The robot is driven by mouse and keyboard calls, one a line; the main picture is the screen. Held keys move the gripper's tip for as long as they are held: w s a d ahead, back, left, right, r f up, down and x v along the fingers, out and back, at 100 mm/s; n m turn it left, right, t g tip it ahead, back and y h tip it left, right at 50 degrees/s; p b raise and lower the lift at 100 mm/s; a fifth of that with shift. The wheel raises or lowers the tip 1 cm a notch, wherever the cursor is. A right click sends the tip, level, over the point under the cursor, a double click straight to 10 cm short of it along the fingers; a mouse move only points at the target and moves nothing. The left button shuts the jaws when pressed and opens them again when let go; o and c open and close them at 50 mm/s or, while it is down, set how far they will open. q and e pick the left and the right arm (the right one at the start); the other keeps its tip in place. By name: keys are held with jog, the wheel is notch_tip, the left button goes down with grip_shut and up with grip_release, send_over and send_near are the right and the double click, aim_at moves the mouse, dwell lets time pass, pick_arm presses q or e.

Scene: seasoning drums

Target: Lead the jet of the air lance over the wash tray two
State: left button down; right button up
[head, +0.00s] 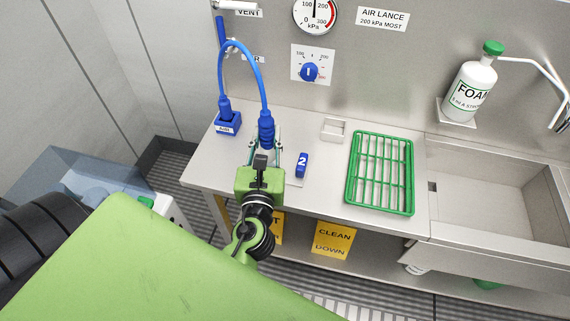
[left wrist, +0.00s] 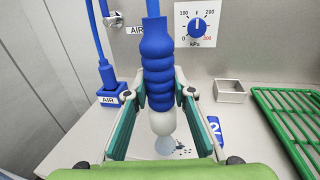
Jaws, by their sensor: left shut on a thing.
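The air lance (head: 266,132) has a blue ribbed grip and a blue hose arching up from it. My left gripper (left wrist: 164,98) is shut around the grip, which also shows in the left wrist view (left wrist: 156,62). The lance's white nozzle (left wrist: 163,123) points down between the fingers. A pale cone, like a jet, shows below the nozzle, with dark specks (left wrist: 183,152) on the grey surface beside it. A blue tag marked 2 (head: 302,165) lies just right of the gripper. The tray at that tag is mostly hidden by my gripper. My right gripper is not in view.
A blue AIR holder (head: 228,123) stands left of the lance. A green rack (head: 352,180) and a sink (head: 490,185) are to the right. A small metal box (head: 333,130) sits near the wall. The pressure dial (head: 309,72) is on the back wall.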

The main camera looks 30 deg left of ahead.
pick_arm(q)
jog(key=shift+w+d+r, duration=0.1)
jog(key=shift+w+d, duration=0.1)
jog(key=shift+d, duration=0.55)
jog(key=shift+w+d, duration=0.15)
jog(key=shift+d, duration=0.55)
dwell(1.1)
